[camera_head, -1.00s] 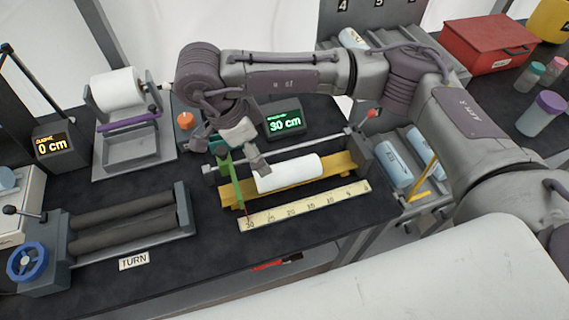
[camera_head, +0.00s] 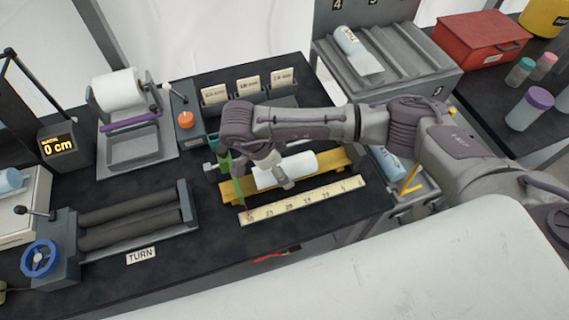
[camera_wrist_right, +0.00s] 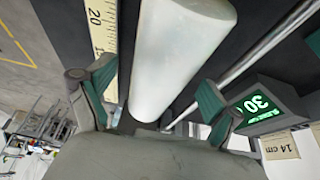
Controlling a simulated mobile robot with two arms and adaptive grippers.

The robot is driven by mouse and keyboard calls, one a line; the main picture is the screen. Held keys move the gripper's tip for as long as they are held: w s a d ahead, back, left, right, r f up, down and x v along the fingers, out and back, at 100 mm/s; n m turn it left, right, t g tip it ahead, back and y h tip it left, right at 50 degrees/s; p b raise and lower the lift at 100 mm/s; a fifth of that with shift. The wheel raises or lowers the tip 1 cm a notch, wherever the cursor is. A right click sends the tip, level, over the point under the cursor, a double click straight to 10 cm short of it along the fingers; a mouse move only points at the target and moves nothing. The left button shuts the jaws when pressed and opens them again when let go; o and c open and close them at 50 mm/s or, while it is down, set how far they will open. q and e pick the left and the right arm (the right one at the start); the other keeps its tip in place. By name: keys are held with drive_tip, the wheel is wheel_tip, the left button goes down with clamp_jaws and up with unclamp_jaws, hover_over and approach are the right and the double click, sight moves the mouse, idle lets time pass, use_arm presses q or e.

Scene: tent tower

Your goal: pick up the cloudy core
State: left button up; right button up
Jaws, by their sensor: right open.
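The cloudy core appears to be the whitish cylinder (camera_head: 298,164) lying on the yellow cradle (camera_head: 336,158) of the measuring bench. In the right wrist view the whitish cylinder (camera_wrist_right: 178,55) stretches away from the palm, smooth and milky. My right gripper (camera_head: 274,172) is over the near left part of the cylinder, partly covering it. In the wrist view my right gripper (camera_wrist_right: 152,98) is open, with one green-padded finger on each side of the cylinder. Whether the pads touch it I cannot tell. My left gripper is not in view.
A ruler strip (camera_head: 300,200) runs in front of the cradle. Card holders (camera_head: 250,88) stand behind my arm. Rollers (camera_head: 130,218) and a blue handwheel (camera_head: 38,258) are at left.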

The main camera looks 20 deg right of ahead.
drive_tip(key=shift+d+f, duration=0.25)
drive_tip(key=shift+f, duration=0.35)
drive_tip(key=c, duration=1.6)
drive_tip(key=shift+r, duration=0.1)
drive_tip(key=shift+w, duration=0.1)
